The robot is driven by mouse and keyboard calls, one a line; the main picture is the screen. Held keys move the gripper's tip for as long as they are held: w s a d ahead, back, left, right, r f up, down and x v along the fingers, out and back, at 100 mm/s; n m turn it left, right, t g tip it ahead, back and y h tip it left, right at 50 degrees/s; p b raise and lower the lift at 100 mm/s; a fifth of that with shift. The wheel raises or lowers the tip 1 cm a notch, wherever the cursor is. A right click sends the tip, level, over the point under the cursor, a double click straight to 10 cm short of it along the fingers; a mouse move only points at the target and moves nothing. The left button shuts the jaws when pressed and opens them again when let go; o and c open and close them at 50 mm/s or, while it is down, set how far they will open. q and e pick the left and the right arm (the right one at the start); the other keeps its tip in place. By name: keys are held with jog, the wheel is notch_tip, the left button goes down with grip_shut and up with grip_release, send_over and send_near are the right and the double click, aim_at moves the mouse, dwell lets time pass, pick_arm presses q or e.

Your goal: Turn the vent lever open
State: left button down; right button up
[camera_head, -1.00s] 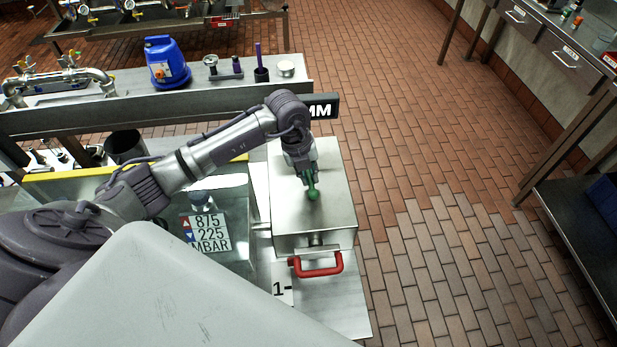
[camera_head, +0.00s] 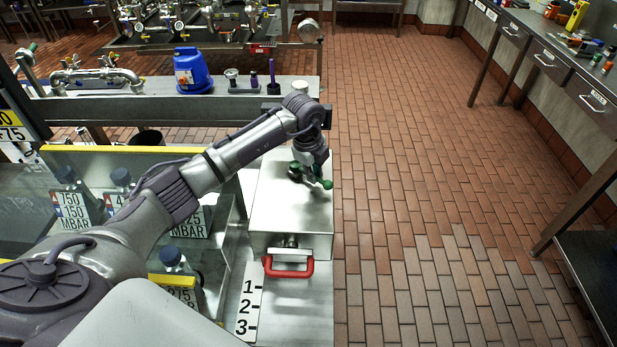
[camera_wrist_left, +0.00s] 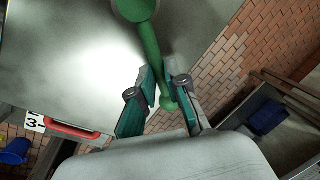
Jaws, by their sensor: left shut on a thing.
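The green vent lever (camera_head: 326,184) is on top of a steel box (camera_head: 290,212) in the head view. In the left wrist view the lever (camera_wrist_left: 150,45) runs from a round green end at the top edge down between the fingers. My left gripper (camera_head: 309,172) is over the far right part of the box top. In the left wrist view the left gripper (camera_wrist_left: 166,88) has its two teal fingers shut on the lever's narrow end. My right gripper is not in view.
A red handle (camera_head: 288,268) sticks out of the box's near side. A numbered strip (camera_head: 243,305) lies beside it. Glass-fronted cases with pressure labels (camera_head: 75,212) stand to the left. A blue canister (camera_head: 192,72) stands on the bench behind. The brick floor at right is clear.

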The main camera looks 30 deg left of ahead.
pick_arm(q)
jog(key=w+n, duration=0.1)
jog(key=n, duration=0.1)
jog(key=w+n+b, duration=0.1)
jog(key=n, duration=0.1)
jog(key=shift+w+d+y, duration=0.1)
jog(key=shift+w+y, duration=0.15)
jog(key=shift+y, duration=0.15)
jog(key=shift+w+n, duration=0.55)
jog(key=shift+n, duration=0.45)
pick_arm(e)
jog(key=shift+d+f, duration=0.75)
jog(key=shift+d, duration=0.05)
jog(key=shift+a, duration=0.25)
pick_arm(q)
jog(key=c, duration=1.2)
grip_release()
jog(key=shift+r, duration=0.2)
jog(key=r, duration=0.3)
jog(key=s+r, duration=0.1)
jog(key=r, duration=0.3)
jog(key=s+r, duration=0.1)
jog(key=r, duration=0.3)
jog(key=shift+s+d+r, duration=0.15)
jog(key=shift+d+r, duration=0.1)
